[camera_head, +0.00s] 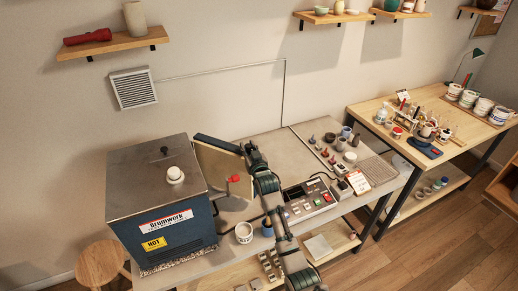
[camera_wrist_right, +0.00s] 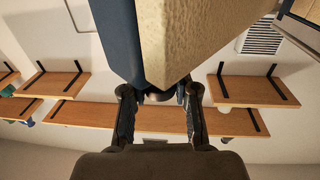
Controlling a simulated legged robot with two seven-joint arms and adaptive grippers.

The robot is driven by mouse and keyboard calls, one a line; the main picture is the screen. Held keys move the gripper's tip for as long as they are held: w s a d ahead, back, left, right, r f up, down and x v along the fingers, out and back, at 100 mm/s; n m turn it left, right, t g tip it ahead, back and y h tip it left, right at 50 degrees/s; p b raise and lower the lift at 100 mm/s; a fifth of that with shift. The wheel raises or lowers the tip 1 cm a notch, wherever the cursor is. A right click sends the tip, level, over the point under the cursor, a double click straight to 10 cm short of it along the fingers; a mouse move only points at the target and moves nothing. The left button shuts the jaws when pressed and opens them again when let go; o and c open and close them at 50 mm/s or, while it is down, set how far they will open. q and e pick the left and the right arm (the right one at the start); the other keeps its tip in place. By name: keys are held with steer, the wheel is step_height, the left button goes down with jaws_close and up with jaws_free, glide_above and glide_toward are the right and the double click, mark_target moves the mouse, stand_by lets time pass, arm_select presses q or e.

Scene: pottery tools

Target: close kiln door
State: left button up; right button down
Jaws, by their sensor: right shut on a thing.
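The kiln (camera_head: 160,195) is a blue box with a grey metal top at the left of the bench in the head view. Its kiln door (camera_head: 218,166) stands open on the right side, with a cream inner face and a dark blue outer shell. My right gripper (camera_head: 250,149) is at the door's free edge. In the wrist view the door (camera_wrist_right: 178,40) comes down between the fingers of the right gripper (camera_wrist_right: 158,98), which is shut on a dark part at its edge. The exact contact is partly hidden. My left gripper is not in view.
A white cup (camera_head: 244,233) and a blue jar (camera_head: 267,227) stand on the bench in front of the open door. A wooden stool (camera_head: 100,262) stands left of the kiln.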

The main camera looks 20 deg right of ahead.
steer(key=shift+s+f, duration=0.1)
steer(key=shift+f, duration=0.2)
steer(key=c, duration=0.8)
jaws_free()
steer(key=shift+c, duration=0.2)
steer(key=s, duration=1.1)
steer(key=shift+s, duration=0.35)
steer(key=shift+a, duration=0.1)
